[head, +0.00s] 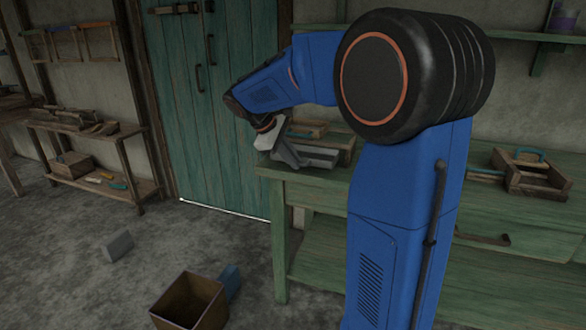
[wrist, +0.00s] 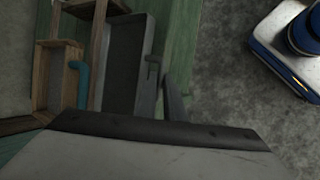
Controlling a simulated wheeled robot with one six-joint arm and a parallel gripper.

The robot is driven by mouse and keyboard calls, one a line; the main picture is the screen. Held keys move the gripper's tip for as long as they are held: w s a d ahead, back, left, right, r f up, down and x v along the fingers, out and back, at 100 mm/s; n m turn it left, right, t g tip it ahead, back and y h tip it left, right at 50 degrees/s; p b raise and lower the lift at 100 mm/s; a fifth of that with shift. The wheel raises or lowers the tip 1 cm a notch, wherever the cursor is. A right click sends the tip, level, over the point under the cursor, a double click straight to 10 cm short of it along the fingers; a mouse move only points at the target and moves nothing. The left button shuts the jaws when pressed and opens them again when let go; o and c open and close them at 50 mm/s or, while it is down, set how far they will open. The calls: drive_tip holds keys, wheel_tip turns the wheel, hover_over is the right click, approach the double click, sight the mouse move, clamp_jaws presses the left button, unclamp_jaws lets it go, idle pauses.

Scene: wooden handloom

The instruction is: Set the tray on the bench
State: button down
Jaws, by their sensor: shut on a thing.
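A grey metal tray (head: 318,155) is at the left end of the green bench (head: 330,178), level with its top. I cannot tell whether it rests fully on the bench or is just above it. My gripper (head: 290,157) is at the tray's left side and is shut on it. In the wrist view the long grey tray (wrist: 124,60) lies over the green bench top (wrist: 182,40), near its edge. My gripper (wrist: 166,97) is at its side wall there; the wrist's pale housing hides the lower part of the picture and the exact grip.
A wooden box with a teal handle (wrist: 58,85) lies close beside the tray. Another wooden carrier (head: 535,180) stands farther right on the bench. On the floor are an open brown bin (head: 190,302) and a grey block (head: 118,246). A green door (head: 215,100) is behind.

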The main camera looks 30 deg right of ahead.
drive_tip(key=shift+f, duration=1.5)
drive_tip(key=c, duration=1.9)
unclamp_jaws()
drive_tip(key=shift+o, duration=0.2)
drive_tip(key=shift+a, duration=0.1)
drive_tip(key=v, duration=1.2)
drive_tip(key=s+a+f+m+t+y, duration=0.1)
drive_tip(key=s+f, duration=0.4)
drive_tip(key=s, duration=0.5)
drive_tip(key=s+a+f+m+t+y, duration=0.2)
drive_tip(key=s+a+f, duration=0.3)
drive_tip(key=s, duration=0.5)
drive_tip(key=s+a+f+m+t+y, duration=0.2)
drive_tip(key=s+f, duration=0.3)
drive_tip(key=s, duration=0.5)
drive_tip(key=shift+s+a+f+m+y, duration=0.4)
drive_tip(key=shift+a+m+y, duration=0.1)
drive_tip(key=shift+m+y, duration=0.4)
